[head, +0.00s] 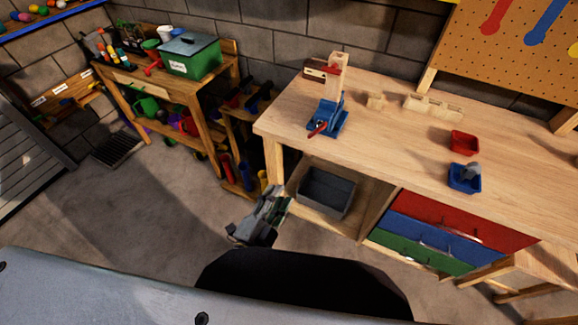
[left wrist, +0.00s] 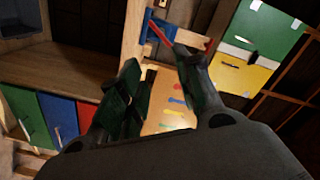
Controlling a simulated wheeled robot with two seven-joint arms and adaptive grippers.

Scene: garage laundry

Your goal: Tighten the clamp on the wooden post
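A light wooden post (head: 341,62) stands upright at the back left of the workbench. A blue clamp (head: 329,117) with a red handle (head: 317,130) is at its foot, near the bench's left end. A red piece (head: 333,77) shows higher on the post. How tightly the clamp grips cannot be told. My left gripper (head: 274,198) is below and left of the clamp, apart from it. Its fingers (left wrist: 160,68) are spread and empty. My right gripper is out of view.
The wooden workbench (head: 400,140) holds a red bin (head: 464,142), a blue bin (head: 463,178) and wooden blocks (head: 433,107). Its left front edge lies between my left gripper and the clamp. A grey crate (head: 325,192) sits underneath. A green toolbox (head: 190,56) stands on the left table.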

